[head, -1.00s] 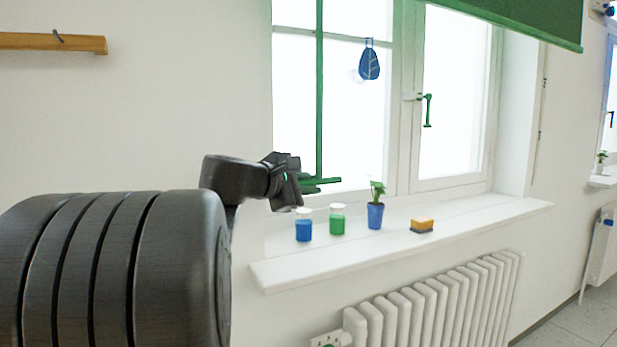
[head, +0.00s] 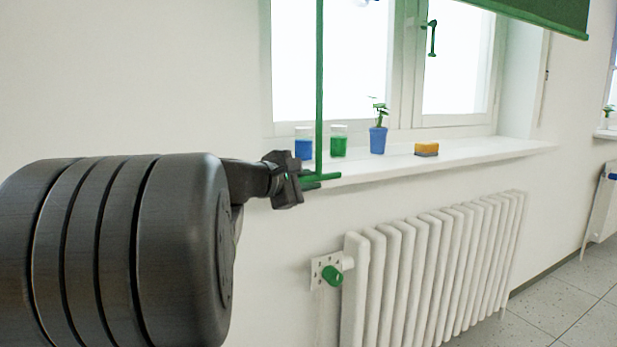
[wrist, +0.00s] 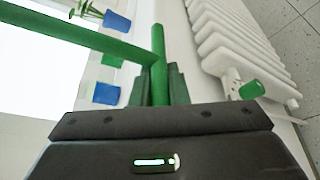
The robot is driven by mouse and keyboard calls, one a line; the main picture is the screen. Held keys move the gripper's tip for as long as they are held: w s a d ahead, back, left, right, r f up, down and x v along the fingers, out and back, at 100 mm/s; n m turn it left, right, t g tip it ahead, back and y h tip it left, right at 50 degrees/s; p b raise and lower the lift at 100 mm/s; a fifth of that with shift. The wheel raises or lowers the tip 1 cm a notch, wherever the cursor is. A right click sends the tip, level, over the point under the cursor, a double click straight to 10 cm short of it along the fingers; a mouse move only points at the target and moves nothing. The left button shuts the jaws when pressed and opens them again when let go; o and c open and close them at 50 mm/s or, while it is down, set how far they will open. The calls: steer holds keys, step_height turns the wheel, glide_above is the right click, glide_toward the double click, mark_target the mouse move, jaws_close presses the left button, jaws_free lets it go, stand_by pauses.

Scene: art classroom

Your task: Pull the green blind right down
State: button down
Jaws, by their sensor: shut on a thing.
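The green blind (head: 545,12) shows only as its lower right part at the top right, in front of the window; its rest is out of frame. A long thin green pull (head: 319,90) runs straight down past the window, its top out of frame. It ends in a short green crossbar (head: 325,177) level with the sill's front edge. My gripper (head: 298,180) is shut on this crossbar. In the wrist view the crossbar (wrist: 158,45) stands between my two fingers (wrist: 160,85), and the pull (wrist: 85,38) runs off to the left.
On the white sill (head: 480,150) stand a blue jar (head: 303,149), a green jar (head: 338,146), a potted plant (head: 378,140) and a sponge (head: 426,149). A white radiator (head: 430,265) with a green valve knob (head: 333,276) is below. Wall left of it is clear.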

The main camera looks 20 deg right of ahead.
steer(key=shift+f+b, duration=0.3)
steer(key=shift+f, duration=0.4)
steer(key=c, duration=1.4)
jaws_free()
steer(key=shift+s+r, duration=0.1)
steer(key=p+v, duration=0.4)
steer(key=v, duration=0.9)
steer(key=shift+s+a, duration=0.2)
steer(key=shift+a, duration=0.1)
